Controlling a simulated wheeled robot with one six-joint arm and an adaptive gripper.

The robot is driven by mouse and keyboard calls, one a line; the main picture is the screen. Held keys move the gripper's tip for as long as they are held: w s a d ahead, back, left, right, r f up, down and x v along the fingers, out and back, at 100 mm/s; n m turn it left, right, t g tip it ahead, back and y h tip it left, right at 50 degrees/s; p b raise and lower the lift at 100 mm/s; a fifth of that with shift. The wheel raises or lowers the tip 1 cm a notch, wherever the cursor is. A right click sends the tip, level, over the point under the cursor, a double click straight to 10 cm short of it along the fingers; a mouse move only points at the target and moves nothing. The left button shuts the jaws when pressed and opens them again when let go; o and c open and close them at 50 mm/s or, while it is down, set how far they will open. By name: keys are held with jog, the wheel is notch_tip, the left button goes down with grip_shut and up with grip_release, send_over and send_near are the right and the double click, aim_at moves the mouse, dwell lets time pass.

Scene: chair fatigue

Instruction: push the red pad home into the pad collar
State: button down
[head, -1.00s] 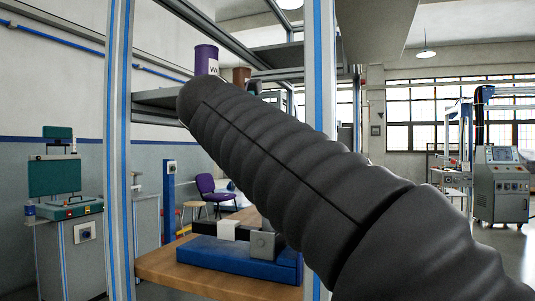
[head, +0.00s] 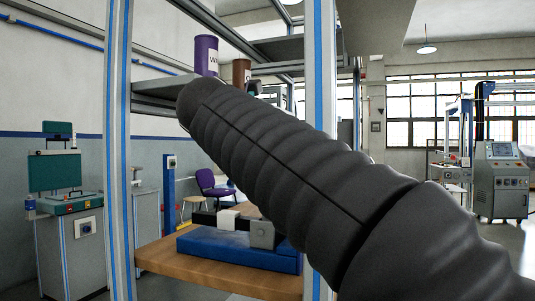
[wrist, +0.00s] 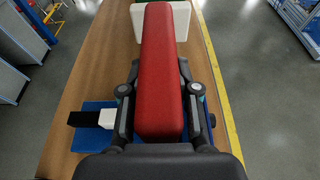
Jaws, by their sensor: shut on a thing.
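The red pad (wrist: 160,110) is a long red block in the wrist view, running from the bottom middle to the top. My gripper (wrist: 159,68) is shut on it, one finger along each side. The pad's far end lies over or against a white block (wrist: 184,22) at the top, which may be the pad collar. Whether the pad's end sits inside it or only above it, I cannot tell. In the head view my dark ribbed arm fills the middle and right; my gripper and the pad do not show there.
A wooden table (head: 205,279) bears a blue base (head: 235,252) with a grey block (head: 262,235), a white block (head: 228,219) and a dark bar (head: 205,218). Blue-striped frame posts (head: 118,150) stand nearby. A purple can (head: 206,55) stands on a shelf. Floor is open beyond the yellow line (wrist: 225,90).

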jog(key=shift+f+b, duration=0.4)
jog(key=shift+f, duration=0.3)
jog(key=c, duration=0.8)
grip_release()
jog(key=shift+o, duration=0.2)
jog(key=shift+s, duration=0.1)
jog(key=v, duration=1.2)
jog(key=shift+r, duration=0.1)
